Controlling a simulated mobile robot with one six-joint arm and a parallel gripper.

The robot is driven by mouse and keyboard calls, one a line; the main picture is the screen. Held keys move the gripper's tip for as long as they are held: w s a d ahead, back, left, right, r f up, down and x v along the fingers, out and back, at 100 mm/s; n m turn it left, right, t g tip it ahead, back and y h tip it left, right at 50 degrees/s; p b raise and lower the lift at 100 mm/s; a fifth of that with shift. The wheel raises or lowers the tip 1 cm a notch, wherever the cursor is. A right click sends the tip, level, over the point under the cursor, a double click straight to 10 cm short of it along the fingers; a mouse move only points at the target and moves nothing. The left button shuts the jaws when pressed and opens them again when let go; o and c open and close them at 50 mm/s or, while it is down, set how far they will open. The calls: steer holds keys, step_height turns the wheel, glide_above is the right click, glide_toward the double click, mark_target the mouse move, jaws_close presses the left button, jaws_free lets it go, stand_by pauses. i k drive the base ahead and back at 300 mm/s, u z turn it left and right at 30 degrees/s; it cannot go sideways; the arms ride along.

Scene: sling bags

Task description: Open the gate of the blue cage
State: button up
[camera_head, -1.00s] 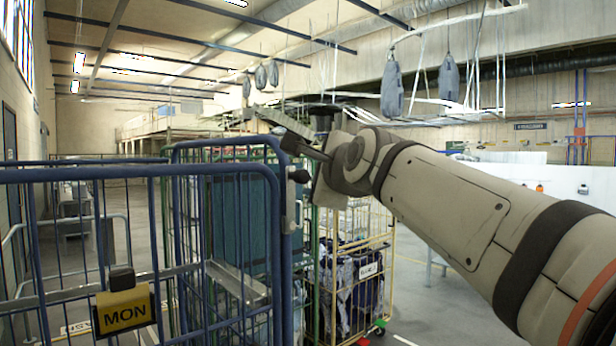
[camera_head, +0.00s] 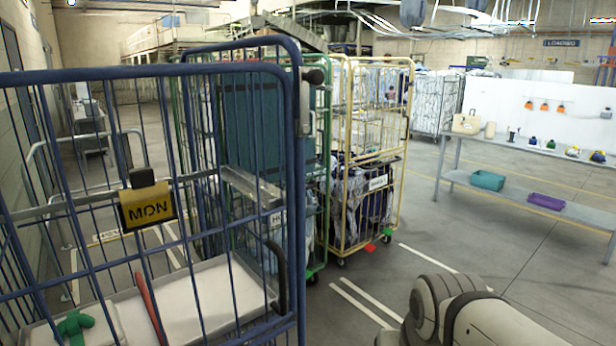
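The blue cage (camera_head: 150,74) stands close at the left, upright, with blue bars and a yellow tag (camera_head: 148,206) reading MON on a grey crossbar. A black curved handle (camera_head: 277,275) shows lower down by the same post. Its barred front looks closed, but I cannot tell whether it is latched. A white base (camera_head: 215,300) shows through the bars, with a green object (camera_head: 75,326) and a red strip (camera_head: 146,300). My arm shows at the bottom right, apart from the cage; my gripper is out of view.
A green-framed cage (camera_head: 323,140) and a yellow-framed cage (camera_head: 408,130) with bags stand behind the blue cage. A bench (camera_head: 600,212) with a teal bin (camera_head: 487,180) and a purple bin (camera_head: 546,201) is at the right. Floor between them is clear.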

mark_target(40, 78)
steer(key=u, duration=1.05)
steer(key=k, duration=0.3)
steer(key=u, duration=0.15)
